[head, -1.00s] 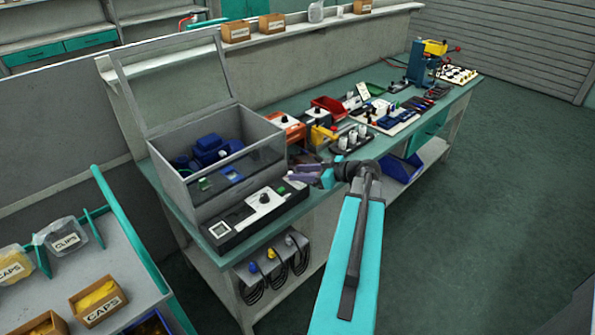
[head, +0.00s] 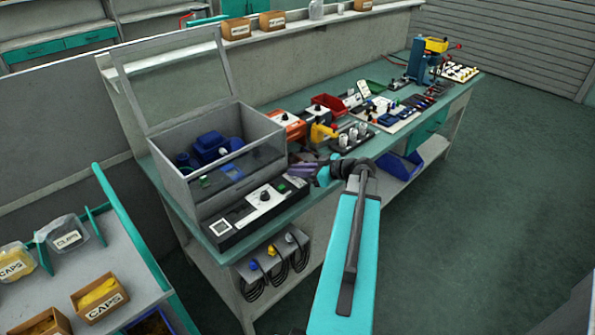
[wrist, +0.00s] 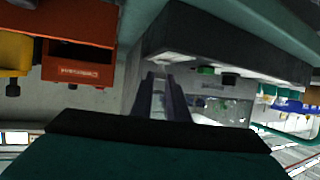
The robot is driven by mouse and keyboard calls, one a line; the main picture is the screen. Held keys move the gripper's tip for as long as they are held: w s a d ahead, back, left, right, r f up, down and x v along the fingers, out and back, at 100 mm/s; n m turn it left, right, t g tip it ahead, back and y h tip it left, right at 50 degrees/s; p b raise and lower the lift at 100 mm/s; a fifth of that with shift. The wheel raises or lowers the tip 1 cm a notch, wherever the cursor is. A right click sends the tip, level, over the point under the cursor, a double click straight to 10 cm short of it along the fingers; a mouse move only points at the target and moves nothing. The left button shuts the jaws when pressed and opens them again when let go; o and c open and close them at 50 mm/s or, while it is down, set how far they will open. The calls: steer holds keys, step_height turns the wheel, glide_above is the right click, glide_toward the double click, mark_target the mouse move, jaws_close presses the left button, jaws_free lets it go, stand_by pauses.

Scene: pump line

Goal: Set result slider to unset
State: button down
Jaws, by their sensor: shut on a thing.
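The black control panel (head: 235,232) lies on the bench in front of the grey test box, with a white plate and black knob (head: 264,196) on top. My gripper (head: 293,176) is at the panel's right end, its purple fingers pointing left at it. In the wrist view my gripper (wrist: 163,88) has its two dark fingers close together, near the panel (wrist: 220,42). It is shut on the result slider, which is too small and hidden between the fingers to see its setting. A green button (wrist: 207,70) shows beside the fingertips.
The grey box (head: 195,190) with its raised clear lid (head: 165,75) stands behind the panel and holds a blue pump (head: 215,148). Cables hang below the bench edge.

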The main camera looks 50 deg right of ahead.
steer(key=shift+s+f+b, duration=0.1)
steer(key=shift+s+b, duration=0.05)
steer(key=shift+b, duration=0.2)
steer(key=shift+s+f+b, duration=0.1)
steer(key=shift+s+b, duration=0.3)
steer(key=shift+b, duration=0.25)
steer(key=shift+s+b, duration=0.45)
steer(key=shift+b, duration=0.15)
steer(key=shift+r, duration=0.2)
steer(key=c, duration=1.7)
jaws_free()
steer(key=b+v, duration=0.3)
steer(key=v, duration=1)
steer(key=shift+s+r, duration=0.1)
steer(key=shift+s, duration=0.3)
